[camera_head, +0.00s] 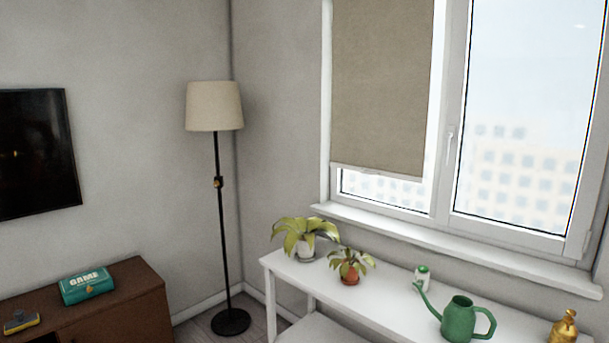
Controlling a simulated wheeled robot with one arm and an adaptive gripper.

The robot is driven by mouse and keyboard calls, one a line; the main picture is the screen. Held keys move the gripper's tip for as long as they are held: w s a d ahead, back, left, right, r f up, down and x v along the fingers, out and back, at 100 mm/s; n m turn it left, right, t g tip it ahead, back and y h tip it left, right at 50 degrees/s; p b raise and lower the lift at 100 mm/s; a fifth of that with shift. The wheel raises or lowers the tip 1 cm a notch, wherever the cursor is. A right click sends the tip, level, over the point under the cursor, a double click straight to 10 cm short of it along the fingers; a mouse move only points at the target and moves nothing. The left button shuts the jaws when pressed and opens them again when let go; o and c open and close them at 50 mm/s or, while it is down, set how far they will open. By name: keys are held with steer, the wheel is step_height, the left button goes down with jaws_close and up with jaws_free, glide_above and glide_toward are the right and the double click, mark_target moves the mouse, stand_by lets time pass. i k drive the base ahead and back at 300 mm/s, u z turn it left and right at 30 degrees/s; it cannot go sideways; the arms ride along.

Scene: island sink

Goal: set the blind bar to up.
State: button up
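A beige roller blind (382,85) hangs over the left window pane in the head view. It is lowered over most of that pane. Its pale bottom bar (376,173) sits a little above the window sill, with a strip of glass showing below it. The right pane (525,120) has no blind over it. My gripper is not in this view.
A white table (380,312) below the window holds two potted plants (305,235) (350,265), a small bottle (422,277), a green watering can (458,320) and a gold bottle (563,328). A floor lamp (217,180) stands in the corner beside a brown cabinet (125,300).

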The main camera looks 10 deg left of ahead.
mark_target(370, 171)
steer(key=u, duration=0.55)
steer(key=i, duration=2.9)
steer(key=z, duration=0.05)
